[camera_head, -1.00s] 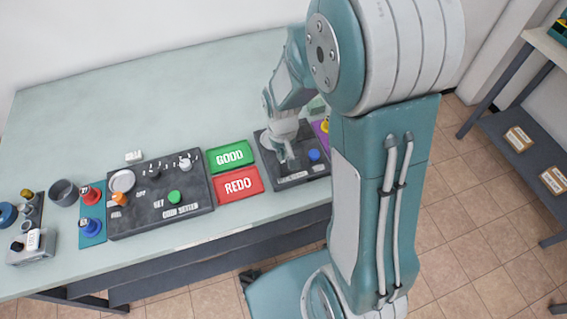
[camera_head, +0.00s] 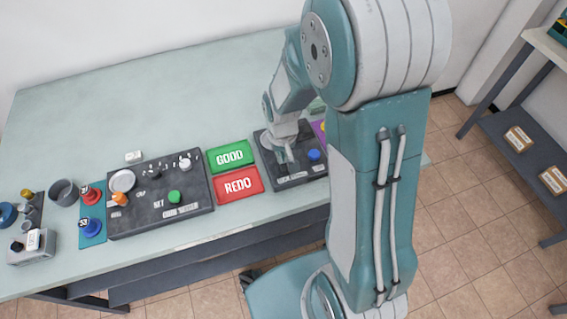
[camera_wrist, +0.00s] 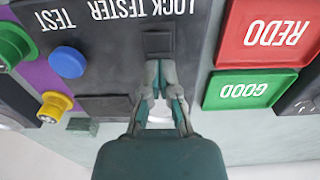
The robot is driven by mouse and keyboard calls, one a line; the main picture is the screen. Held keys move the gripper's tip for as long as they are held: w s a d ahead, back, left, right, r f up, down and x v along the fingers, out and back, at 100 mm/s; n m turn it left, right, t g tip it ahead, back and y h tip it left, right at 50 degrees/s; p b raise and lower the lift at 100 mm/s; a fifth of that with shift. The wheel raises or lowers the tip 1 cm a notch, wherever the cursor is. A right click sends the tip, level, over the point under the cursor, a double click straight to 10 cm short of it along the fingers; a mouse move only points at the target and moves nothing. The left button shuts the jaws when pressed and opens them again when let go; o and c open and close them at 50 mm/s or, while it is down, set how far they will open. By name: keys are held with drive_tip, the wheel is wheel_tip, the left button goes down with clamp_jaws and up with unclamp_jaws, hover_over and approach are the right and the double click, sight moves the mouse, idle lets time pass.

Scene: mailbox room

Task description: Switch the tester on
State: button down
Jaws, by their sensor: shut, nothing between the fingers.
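The lock tester is a dark grey panel (camera_head: 292,179), right of the red and green trays in the head view. Its face, lettered LOCK TESTER (camera_wrist: 140,10) and TEST, shows upside down in the wrist view. A round blue button (camera_wrist: 66,62) is on the panel; it also shows in the head view (camera_head: 314,155). A small dark square (camera_wrist: 158,42) lies just beyond my fingertips; whether it is a switch I cannot tell. My gripper (camera_wrist: 165,68) is shut and empty, over the panel; contact is unclear. In the head view my gripper (camera_head: 284,157) partly covers the panel.
The green GOOD tray (camera_head: 230,156) and red REDO tray (camera_head: 238,185) lie directly left of the panel. Farther left is another dark tester (camera_head: 155,210) with knobs. A purple surface with a yellow knob (camera_wrist: 55,104) borders the lock tester. The table's back is clear.

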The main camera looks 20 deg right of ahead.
drive_tip(key=shift+r, duration=3.5)
